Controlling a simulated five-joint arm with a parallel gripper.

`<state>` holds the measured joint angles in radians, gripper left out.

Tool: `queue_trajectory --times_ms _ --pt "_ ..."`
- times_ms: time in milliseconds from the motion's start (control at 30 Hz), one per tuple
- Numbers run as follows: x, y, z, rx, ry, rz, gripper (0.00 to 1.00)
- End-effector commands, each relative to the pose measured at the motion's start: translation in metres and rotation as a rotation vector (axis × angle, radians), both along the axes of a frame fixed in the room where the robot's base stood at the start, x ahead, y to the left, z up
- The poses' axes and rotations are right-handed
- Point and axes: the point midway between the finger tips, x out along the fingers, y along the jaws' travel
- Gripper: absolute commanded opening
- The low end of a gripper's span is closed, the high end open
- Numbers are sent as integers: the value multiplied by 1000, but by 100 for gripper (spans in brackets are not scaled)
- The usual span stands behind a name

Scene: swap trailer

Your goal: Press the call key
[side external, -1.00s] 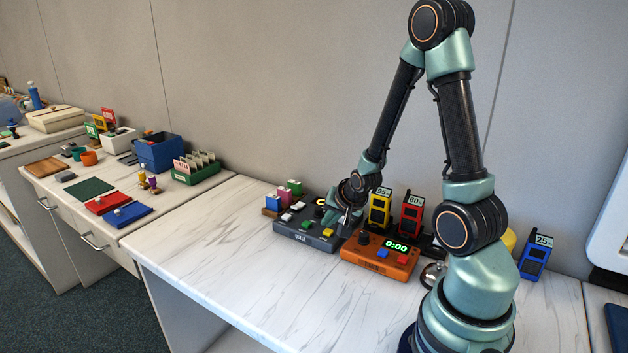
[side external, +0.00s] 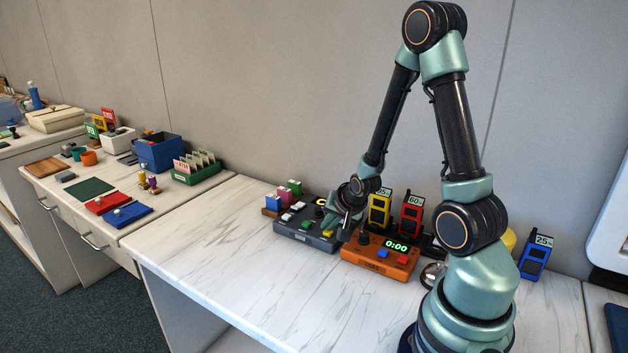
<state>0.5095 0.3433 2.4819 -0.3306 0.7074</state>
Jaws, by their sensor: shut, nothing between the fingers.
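A dark grey key panel (side external: 300,241) lies on the marble-topped counter. It has several keys: white ones, a green key (side external: 304,225) and a yellow key (side external: 328,234) at its right end. The lettering is too small to tell which one is the call key. My gripper (side external: 338,227) is shut and empty, pointing down at the right end of the panel, close to the yellow key. I cannot tell whether its tips touch the panel, and it hides part of the panel's right side.
An orange timer box (side external: 378,262) showing 0:00 stands just right of the panel, with a dark knob beside my gripper. Yellow (side external: 380,209) and red (side external: 411,215) devices stand behind it. Small colored blocks (side external: 288,193) are behind the panel's left. The counter's front left is clear.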

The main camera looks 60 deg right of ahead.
Motion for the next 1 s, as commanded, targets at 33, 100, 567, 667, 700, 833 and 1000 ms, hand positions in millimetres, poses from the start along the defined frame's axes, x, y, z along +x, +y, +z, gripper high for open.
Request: queue_trajectory --times_ms 33,100,567,667,700,833,1000 --pt "0 0 -1 1 1 0 0" --pt "0 0 -2 1 1 0 0" --pt "0 0 -5 0 0 0 0" --pt "0 0 -5 0 0 0 0" --pt "0 0 -5 1 0 0 0" --pt "0 0 -3 0 0 0 0" --pt "0 0 5 -1 -2 0 0"
